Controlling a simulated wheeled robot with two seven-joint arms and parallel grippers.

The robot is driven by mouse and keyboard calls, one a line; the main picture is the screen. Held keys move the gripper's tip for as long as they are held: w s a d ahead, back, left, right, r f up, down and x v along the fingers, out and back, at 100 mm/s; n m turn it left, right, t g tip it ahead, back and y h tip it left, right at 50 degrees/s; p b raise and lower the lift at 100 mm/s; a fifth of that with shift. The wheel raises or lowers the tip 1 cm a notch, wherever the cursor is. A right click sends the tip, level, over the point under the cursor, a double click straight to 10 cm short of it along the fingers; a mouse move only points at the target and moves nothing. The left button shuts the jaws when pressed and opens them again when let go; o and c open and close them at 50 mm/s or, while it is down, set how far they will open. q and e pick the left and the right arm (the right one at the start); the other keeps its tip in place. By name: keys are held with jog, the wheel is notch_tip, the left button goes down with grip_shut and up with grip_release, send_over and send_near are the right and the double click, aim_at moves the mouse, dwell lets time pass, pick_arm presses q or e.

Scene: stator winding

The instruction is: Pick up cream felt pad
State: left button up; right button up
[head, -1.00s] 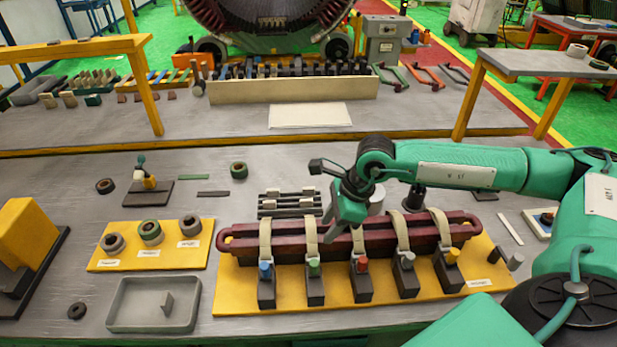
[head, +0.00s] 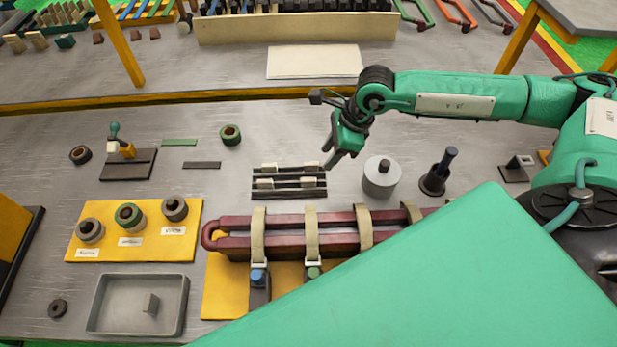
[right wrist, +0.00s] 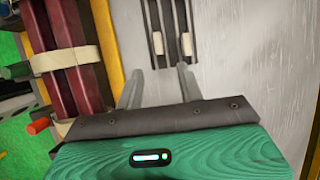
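Several small cream felt pads (head: 309,183) sit on a dark slatted rack (head: 289,193) in the middle of the table in the head view. Two cream pads show in the right wrist view, one on the left slat (right wrist: 158,43) and one on the right slat (right wrist: 187,44). My right gripper (head: 337,158) is above the table, to the right of the rack. In the right wrist view the right gripper (right wrist: 160,88) has its two fingers apart with nothing between them, and the pads are beyond the fingertips. My left gripper is not in view.
A dark red coil (head: 285,222) with cream straps lies on a yellow board in front of the rack. A grey cylinder (head: 381,180) and a dark post (head: 437,175) stand to the right. A grey tray (head: 110,305) is at front left. My large green part hides the lower right.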

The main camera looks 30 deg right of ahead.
aim_at(309, 179)
jog(key=p+x, duration=0.1)
jog(key=x, duration=0.4)
jog(key=shift+a, duration=0.1)
jog(key=p+x, duration=0.1)
jog(key=x, duration=0.1)
jog(key=p+x, duration=0.1)
jog(key=x, duration=0.1)
jog(key=shift+a+p, duration=0.3)
jog(key=shift+p, duration=0.1)
jog(key=shift+w+a+f, duration=0.1)
jog(key=shift+w+f, duration=0.05)
jog(key=shift+f, duration=0.3)
grip_shut()
